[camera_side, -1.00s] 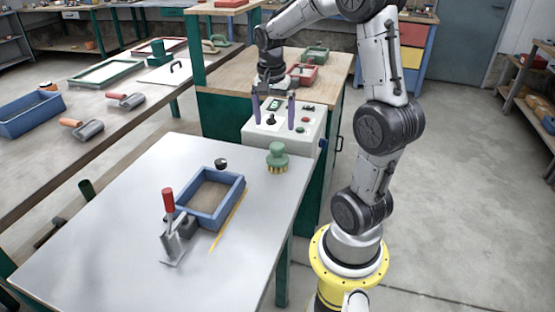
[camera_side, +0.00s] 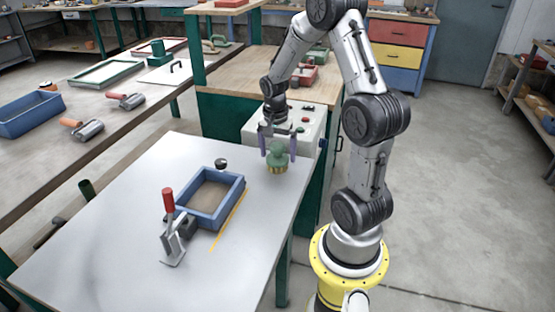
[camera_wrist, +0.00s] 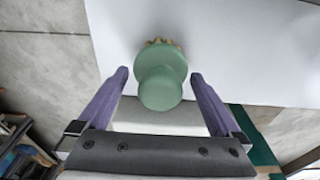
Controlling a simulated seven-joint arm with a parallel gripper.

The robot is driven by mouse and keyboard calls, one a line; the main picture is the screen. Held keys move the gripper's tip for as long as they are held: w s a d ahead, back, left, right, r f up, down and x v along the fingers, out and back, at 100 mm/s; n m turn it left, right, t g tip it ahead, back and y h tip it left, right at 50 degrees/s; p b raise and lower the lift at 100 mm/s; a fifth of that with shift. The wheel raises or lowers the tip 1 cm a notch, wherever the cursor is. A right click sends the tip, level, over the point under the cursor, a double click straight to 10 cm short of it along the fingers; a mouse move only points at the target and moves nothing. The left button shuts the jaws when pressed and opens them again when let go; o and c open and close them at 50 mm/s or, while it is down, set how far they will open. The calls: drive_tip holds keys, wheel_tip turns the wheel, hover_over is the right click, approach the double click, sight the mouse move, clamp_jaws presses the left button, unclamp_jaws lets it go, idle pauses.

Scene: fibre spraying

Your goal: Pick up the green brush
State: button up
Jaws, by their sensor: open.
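The green brush (camera_side: 277,156) stands upright on the grey-white table (camera_side: 110,230), bristles down, near the table's far right corner. In the side view my gripper (camera_side: 277,156) is at the brush, with one purple finger on each side of its green top. In the wrist view the brush (camera_wrist: 161,78) shows from above, with a few tan bristles at its upper edge. The open fingers of my gripper (camera_wrist: 158,78) flank its lower part, with a gap on each side. I cannot tell how far the fingertips are above the table.
A control box (camera_side: 310,128) stands just behind the brush.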

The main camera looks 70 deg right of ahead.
drive_tip(key=shift+d+f, duration=0.1)
drive_tip(key=shift+f, duration=0.75)
drive_tip(key=shift+c, duration=0.2)
drive_tip(key=c, duration=1.2)
drive_tip(key=shift+r, duration=0.2)
drive_tip(key=shift+r, duration=0.25)
wheel_tip(320, 180, up, 2)
drive_tip(key=shift+r, duration=0.1)
drive_tip(key=s+a+r, duration=1)
